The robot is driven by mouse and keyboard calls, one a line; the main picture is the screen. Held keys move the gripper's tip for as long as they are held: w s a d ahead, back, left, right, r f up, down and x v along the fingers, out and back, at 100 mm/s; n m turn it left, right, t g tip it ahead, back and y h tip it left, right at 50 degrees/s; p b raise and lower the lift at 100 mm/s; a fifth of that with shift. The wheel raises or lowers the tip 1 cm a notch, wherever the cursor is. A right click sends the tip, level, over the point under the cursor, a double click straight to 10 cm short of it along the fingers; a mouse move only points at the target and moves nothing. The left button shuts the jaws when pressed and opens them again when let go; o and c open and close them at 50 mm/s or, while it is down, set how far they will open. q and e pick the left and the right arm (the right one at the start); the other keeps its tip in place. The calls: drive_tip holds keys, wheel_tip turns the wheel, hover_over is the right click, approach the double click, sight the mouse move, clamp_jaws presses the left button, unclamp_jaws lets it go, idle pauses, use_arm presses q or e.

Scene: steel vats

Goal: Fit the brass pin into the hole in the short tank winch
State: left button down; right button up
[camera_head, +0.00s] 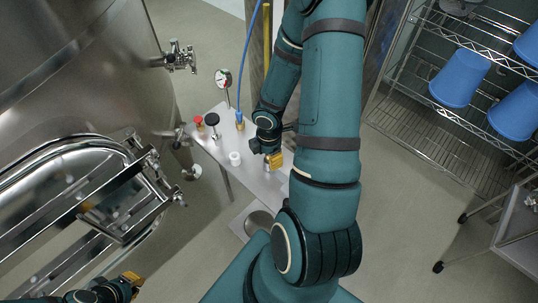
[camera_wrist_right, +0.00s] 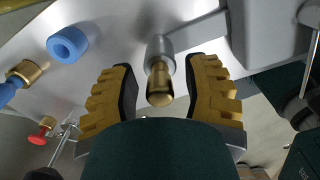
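In the right wrist view a brass pin (camera_wrist_right: 160,82) with a rounded end stands in a grey collar (camera_wrist_right: 160,48). A grey bar joins the collar to a grey block (camera_wrist_right: 275,35); I cannot tell whether this is the winch. My right gripper (camera_wrist_right: 162,90) is open, its yellow fingers on either side of the pin with gaps showing. In the head view my right gripper (camera_head: 274,160) is low over the steel table, and the pin and collar are hidden there. My left gripper (camera_head: 132,280) is at the lower left edge, only partly seen.
A steel vat (camera_head: 80,60) stands left. A wire rack (camera_head: 450,135) with blue buckets stands right.

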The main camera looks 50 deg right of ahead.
wheel_tip(320, 180, up, 12)
idle(0.7)
idle(0.6)
